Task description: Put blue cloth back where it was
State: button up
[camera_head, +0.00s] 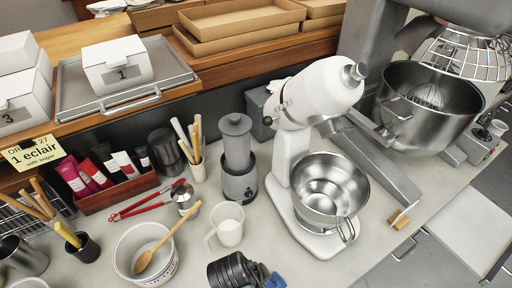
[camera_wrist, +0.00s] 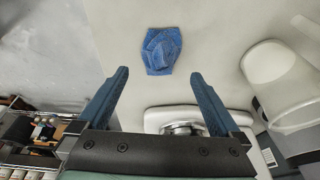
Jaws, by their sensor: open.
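The blue cloth (camera_wrist: 161,50) lies crumpled on the pale counter in the wrist view, beyond my fingertips and roughly between them. My gripper (camera_wrist: 159,76) is open and empty, its two blue fingers wide apart and not touching the cloth. In the head view, a dark part of my arm shows at the bottom edge. A small blue patch is beside it there; I cannot tell whether it is the cloth or a finger.
A white mug (camera_head: 226,224), a white bowl (camera_head: 146,254) with a wooden spoon and a white stand mixer (camera_head: 318,92) with a steel bowl (camera_head: 329,187) surround the front counter. A blender (camera_head: 238,160) and a crate of packets (camera_head: 118,190) stand behind. Bare counter shows right of my arm.

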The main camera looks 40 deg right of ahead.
jog(key=v, duration=0.6)
jog(key=shift+w, duration=0.1)
jog(key=w+a+r+n+t+h, duration=0.1)
jog(key=w+r+n+t, duration=0.6)
jog(key=w+r, duration=0.8)
jog(key=w+a+r+n+t, duration=0.2)
jog(key=w+r+t, duration=0.1)
jog(key=r, duration=0.4)
jog(key=w+a+r+n+t, duration=0.1)
jog(key=w+a+r+t, duration=0.2)
jog(key=r, duration=0.5)
jog(key=a+r+n+t+y, duration=0.1)
jog(key=a+r+n+t, duration=0.15)
jog(key=r, duration=0.55)
jog(key=a+r+n+t, duration=0.2)
jog(key=r+t, duration=0.2)
jog(key=r, duration=0.4)
jog(key=s+a+r+n+t+y, duration=0.1)
jog(key=s+a+r+n+t, duration=0.2)
jog(key=s+r, duration=0.3)
jog(key=s+a+r+n+t+y, duration=0.2)
jog(key=s+r+t, duration=0.3)
jog(key=r, duration=0.7)
jog(key=shift+s+a+r+n, duration=0.3)
jog(key=shift+s+a+n, duration=0.05)
jog(key=shift+a+n, duration=0.2)
